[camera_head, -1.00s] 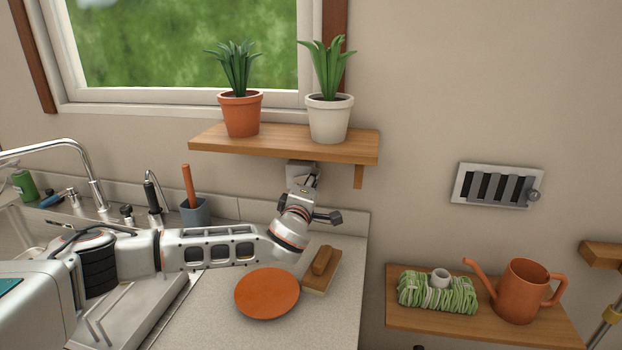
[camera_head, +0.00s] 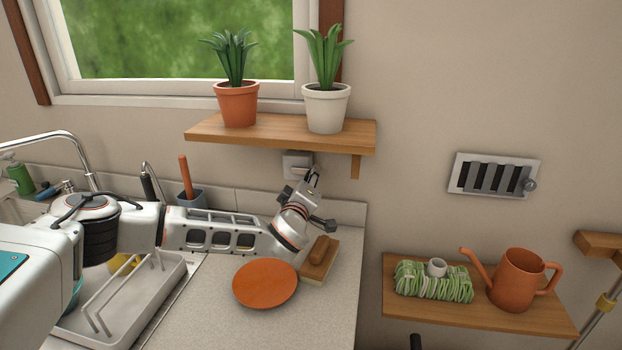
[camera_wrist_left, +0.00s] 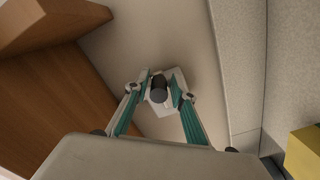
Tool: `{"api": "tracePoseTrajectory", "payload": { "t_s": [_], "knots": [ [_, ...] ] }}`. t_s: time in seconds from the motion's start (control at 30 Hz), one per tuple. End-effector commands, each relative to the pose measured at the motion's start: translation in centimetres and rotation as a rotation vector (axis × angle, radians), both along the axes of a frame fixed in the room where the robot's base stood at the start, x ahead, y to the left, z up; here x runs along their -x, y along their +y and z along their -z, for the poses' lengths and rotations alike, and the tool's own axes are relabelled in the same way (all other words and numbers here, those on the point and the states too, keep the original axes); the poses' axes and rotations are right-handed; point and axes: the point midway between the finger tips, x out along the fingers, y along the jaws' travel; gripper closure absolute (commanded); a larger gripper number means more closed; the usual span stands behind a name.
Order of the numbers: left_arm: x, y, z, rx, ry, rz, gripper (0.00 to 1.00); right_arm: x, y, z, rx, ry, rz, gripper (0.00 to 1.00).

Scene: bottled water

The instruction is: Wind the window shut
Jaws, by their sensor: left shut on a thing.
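The window (camera_head: 190,40), with a pale frame and green outside, is at the top left of the head view; whether it stands ajar is hard to tell. A small light wall plate with the winder (camera_head: 296,162) is under the wooden shelf. My left gripper (camera_head: 314,174) is at the right side of this plate. In the left wrist view, my left gripper (camera_wrist_left: 161,86) is shut on the winder's dark round knob (camera_wrist_left: 159,94), with the pale plate (camera_wrist_left: 172,104) behind it. The crank arm is mostly hidden. My right gripper is out of view.
The wooden shelf (camera_head: 230,137) with two potted plants hangs just above the winder. Below are an orange plate (camera_head: 265,284), a brush (camera_head: 320,260) and a grey-blue cup (camera_head: 191,198). A vent (camera_head: 495,177) and a lower shelf (camera_head: 470,308) are to the right.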

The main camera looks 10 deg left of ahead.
Motion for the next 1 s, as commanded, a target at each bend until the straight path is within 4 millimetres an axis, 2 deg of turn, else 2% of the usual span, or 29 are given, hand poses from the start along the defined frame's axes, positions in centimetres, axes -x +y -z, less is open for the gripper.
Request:
{"api": "tracePoseTrajectory", "payload": {
  "t_s": [0.03,0.17,0.2,0.67,0.87,1.0],
  "knots": [
    [-0.3,0.6,-0.6,-0.007,-0.013,-0.013,0.97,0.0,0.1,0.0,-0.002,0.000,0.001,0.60],
    [-0.3,0.6,-0.6,-0.006,-0.013,-0.013,0.97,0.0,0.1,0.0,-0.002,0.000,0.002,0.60],
    [-0.3,0.7,-0.6,-0.006,-0.013,-0.013,0.68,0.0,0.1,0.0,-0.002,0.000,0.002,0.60],
    [0.3,0.3,-0.2,-0.001,-0.005,-0.005,0.67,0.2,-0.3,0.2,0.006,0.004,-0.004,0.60],
    [2.9,0.3,-0.2,0.001,-0.003,-0.004,0.67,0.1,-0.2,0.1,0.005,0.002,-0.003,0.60],
    [5.6,0.3,-0.2,0.000,-0.003,-0.005,0.67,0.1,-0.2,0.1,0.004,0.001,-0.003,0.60]
  ]
}}
